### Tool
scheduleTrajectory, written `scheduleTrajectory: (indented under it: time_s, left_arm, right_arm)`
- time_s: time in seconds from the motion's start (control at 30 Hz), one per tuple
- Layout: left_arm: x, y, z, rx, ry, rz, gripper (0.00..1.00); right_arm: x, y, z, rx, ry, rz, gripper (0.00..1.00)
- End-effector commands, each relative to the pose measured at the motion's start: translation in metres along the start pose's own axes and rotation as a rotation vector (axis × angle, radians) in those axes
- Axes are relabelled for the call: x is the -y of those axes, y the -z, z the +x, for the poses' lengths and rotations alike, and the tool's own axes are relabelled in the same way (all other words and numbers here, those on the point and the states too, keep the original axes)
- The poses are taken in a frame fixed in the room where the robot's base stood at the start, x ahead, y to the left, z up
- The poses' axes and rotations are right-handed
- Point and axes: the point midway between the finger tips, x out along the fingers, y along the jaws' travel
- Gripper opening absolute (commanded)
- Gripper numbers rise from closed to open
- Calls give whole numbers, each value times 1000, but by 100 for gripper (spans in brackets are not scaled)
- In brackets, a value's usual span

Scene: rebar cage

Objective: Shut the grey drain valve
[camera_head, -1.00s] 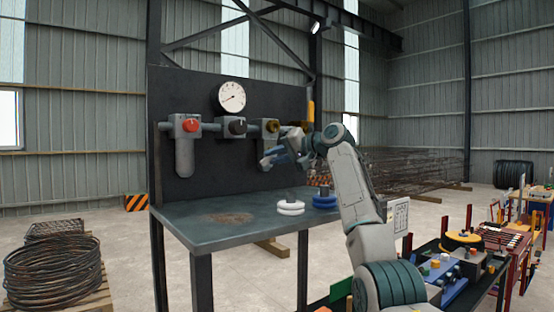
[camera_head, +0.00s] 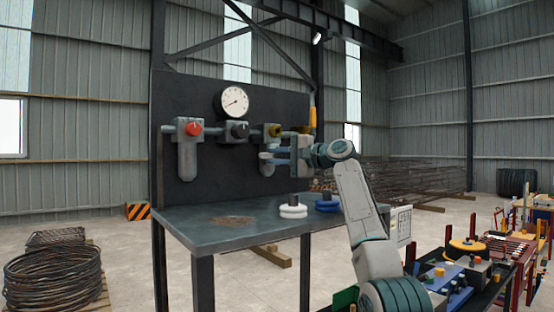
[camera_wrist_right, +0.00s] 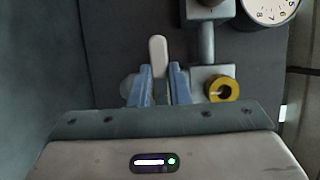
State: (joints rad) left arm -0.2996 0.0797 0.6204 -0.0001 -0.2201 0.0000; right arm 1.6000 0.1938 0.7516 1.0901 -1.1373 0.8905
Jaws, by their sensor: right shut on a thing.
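The grey drain valve shows in the right wrist view as a pale, rounded handle (camera_wrist_right: 158,55) that sticks out beyond my blue fingertips. My right gripper (camera_wrist_right: 159,83) is shut on it, with one finger on each side. In the head view my right gripper (camera_head: 267,157) reaches in from the right, under the unit with the yellow knob (camera_head: 274,130) and in front of its bowl (camera_head: 267,169). The valve itself is too small and covered to make out there. The yellow knob also shows right of the fingers in the wrist view (camera_wrist_right: 222,90). My left gripper is not in view.
A red knob (camera_head: 194,129), a black knob (camera_head: 239,130) and a round gauge (camera_head: 235,102) are on the dark panel to the left. White rings (camera_head: 292,211) and blue rings (camera_head: 327,205) stand on the bench (camera_head: 205,233) below. The bench's left part is clear.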

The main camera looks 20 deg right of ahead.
Motion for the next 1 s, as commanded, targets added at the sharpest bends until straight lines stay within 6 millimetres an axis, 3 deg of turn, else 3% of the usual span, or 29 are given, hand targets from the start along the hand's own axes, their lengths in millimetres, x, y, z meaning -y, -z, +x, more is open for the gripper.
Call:
scheduleTrajectory:
  time_s: [0.47,0.5,0.57,0.87,1.0]
  left_arm:
    - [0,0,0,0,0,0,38]
    - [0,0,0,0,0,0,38]
    - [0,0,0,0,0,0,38]
    - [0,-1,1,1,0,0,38]
    - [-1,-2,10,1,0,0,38]
  right_arm:
    - [1,0,0,-1,5,10,0]
    - [1,0,0,-1,5,10,24]
    - [1,0,0,-1,5,10,36]
    - [0,0,-1,-1,4,9,38]
    - [-3,1,-10,-2,6,8,38]
